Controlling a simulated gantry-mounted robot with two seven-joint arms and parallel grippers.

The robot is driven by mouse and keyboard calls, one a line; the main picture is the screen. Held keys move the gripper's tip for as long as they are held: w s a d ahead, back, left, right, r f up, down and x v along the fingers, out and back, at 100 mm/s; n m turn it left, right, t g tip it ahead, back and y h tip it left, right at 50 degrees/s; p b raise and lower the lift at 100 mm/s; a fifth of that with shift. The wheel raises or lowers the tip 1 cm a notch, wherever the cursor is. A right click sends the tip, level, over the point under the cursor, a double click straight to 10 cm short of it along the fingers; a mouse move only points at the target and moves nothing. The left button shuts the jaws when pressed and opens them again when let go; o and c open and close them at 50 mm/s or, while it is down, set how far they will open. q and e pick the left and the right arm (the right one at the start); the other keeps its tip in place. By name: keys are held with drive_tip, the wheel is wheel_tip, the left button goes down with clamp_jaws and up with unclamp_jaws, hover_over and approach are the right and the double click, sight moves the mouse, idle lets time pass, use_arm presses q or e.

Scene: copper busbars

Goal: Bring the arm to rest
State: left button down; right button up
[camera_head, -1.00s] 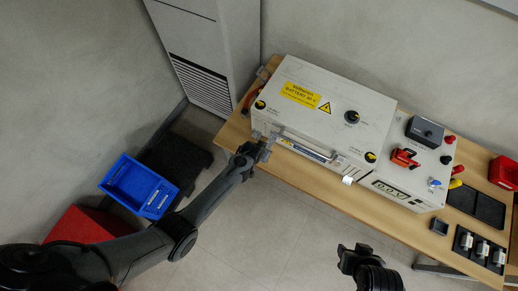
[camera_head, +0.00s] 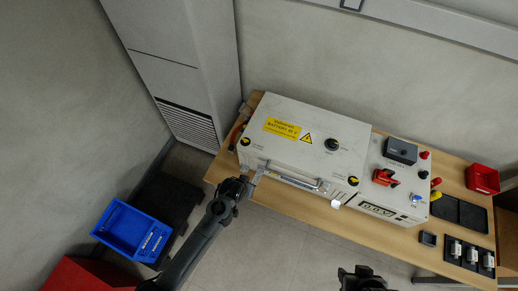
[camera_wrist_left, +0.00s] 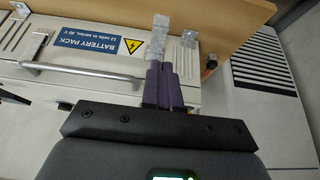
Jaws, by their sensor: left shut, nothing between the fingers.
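My left arm reaches up from the bottom of the head view. Its gripper (camera_head: 254,180) is at the front left corner of the white battery box (camera_head: 290,150).
The box and a meter unit (camera_head: 390,180) stand on a wooden table (camera_head: 330,215). Black trays and a red bin (camera_head: 482,178) are on its right. A blue bin (camera_head: 130,232) and a red container (camera_head: 80,275) are at lower left. A grey cabinet (camera_head: 175,70) stands behind.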

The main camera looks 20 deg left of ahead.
use_arm(q)
drive_tip(key=s+a+f+g, duration=0.1)
drive_tip(key=s+a, duration=0.1)
drive_tip(key=s, duration=0.5)
drive_tip(key=s+a+f+g, duration=0.1)
drive_tip(key=s+a, duration=0.1)
drive_tip(key=s, duration=0.6)
drive_tip(key=w+r+p+v, duration=0.15)
drive_tip(key=p+v, duration=0.65)
drive_tip(key=v, duration=1)
drive_tip(key=w+p+v, duration=0.3)
drive_tip(key=p+v, duration=0.5)
drive_tip(key=v, duration=1.1)
wheel_tip(320, 180, down, 57)
drive_tip(key=b, duration=5.6)
drive_tip(key=shift+s+m, duration=0.2)
drive_tip(key=shift+m, duration=0.2)
drive_tip(key=shift+d+r, duration=0.1)
drive_tip(key=shift+r, duration=0.1)
